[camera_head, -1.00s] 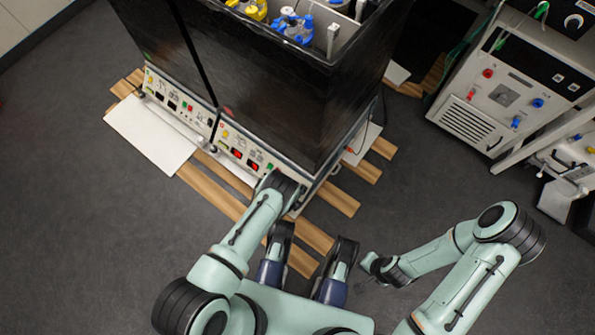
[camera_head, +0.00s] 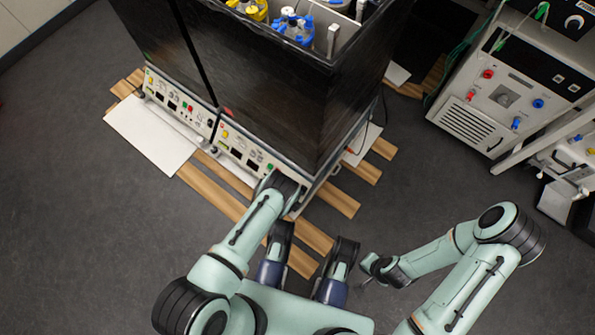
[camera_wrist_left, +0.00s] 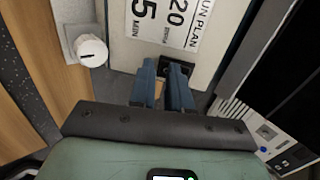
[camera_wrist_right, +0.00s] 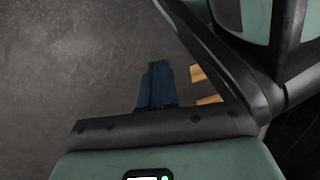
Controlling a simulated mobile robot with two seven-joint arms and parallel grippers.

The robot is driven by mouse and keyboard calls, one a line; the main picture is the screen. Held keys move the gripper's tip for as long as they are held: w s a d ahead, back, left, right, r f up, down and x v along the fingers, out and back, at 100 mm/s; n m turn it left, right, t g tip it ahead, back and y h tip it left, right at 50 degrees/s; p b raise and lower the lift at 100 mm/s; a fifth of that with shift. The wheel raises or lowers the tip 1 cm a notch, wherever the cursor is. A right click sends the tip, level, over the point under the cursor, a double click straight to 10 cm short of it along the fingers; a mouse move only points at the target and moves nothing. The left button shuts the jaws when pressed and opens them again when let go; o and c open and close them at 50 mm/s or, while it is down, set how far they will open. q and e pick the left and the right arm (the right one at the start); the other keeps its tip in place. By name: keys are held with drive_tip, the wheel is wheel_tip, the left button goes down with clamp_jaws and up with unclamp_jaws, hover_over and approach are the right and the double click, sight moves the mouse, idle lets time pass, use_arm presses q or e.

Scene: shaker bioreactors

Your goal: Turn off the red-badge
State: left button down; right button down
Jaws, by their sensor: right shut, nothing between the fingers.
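Two dark-covered shaker units stand side by side in the head view, with a left control panel (camera_head: 180,106) and a right control panel (camera_head: 243,150). The right panel's displays are dark. My right gripper (camera_wrist_right: 157,68) is shut and empty over the floor, away from the units.
A printed run plan sheet (camera_wrist_left: 168,22) is on the pale wall, with a white round caster-like part (camera_wrist_left: 91,50) beside it. Wooden slats (camera_head: 210,187) and a white board (camera_head: 150,137) lie under the units. Other equipment (camera_head: 505,92) stands at right. Floor at left is clear.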

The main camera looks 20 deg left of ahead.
use_arm(q)
drive_tip(key=shift+w+d+f, duration=0.15)
drive_tip(key=shift+w+d, duration=0.05)
drive_tip(key=shift+d, duration=0.1)
